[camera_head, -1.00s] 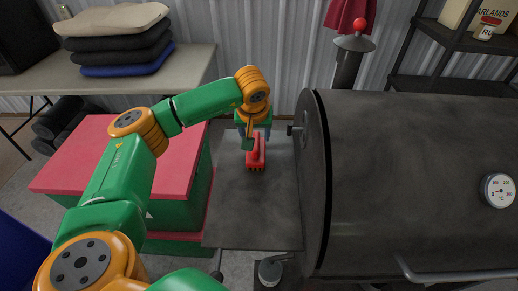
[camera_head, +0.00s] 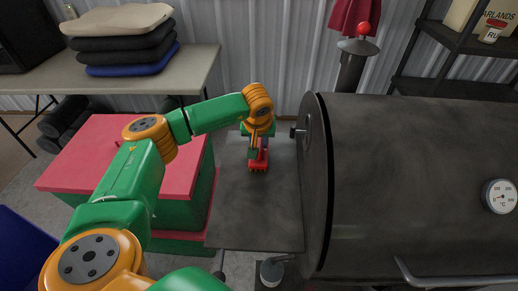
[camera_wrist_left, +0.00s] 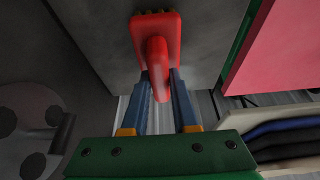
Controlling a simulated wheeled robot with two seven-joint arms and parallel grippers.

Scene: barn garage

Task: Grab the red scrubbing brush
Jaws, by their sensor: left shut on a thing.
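The red scrubbing brush (camera_head: 258,166) is at the grey side shelf (camera_head: 255,215) of the smoker, towards its far part. Its bristles face the shelf; I cannot tell whether it touches it. My left gripper (camera_head: 259,150) is over the brush and hides its far part. In the left wrist view, the brush (camera_wrist_left: 157,35) shows its flat red body and raised handle. The blue fingers of my left gripper (camera_wrist_left: 161,92) stand on both sides of the handle, shut on it. My right gripper is not in view.
The large dark smoker barrel (camera_head: 420,190) stands close on the right of the shelf. A red-topped green chest (camera_head: 90,165) is on the left. The front part of the shelf is bare.

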